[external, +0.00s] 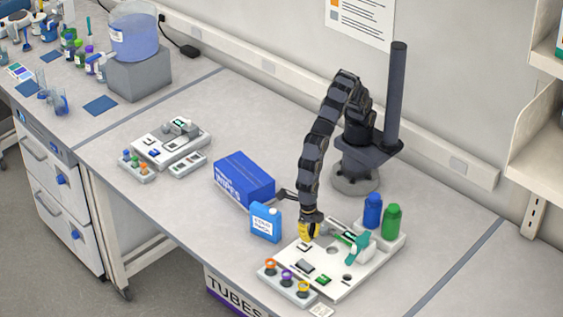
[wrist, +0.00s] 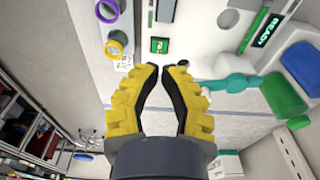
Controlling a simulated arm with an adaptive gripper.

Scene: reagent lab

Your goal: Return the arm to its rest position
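My gripper (external: 308,236) points down over the left part of the white instrument board (external: 345,285), at the end of my arched arm. Whether the tips touch the board is hard to tell. A teal-green tool (external: 357,244) lies on the board to the right of my gripper and also shows in the wrist view (wrist: 235,83).
A blue jug (external: 265,222) and a blue wipes box (external: 244,178) stand close left of my gripper. A blue bottle (external: 372,210) and a green bottle (external: 391,222) stand at the board's back right. Coloured rings (external: 286,277) sit at its front left.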

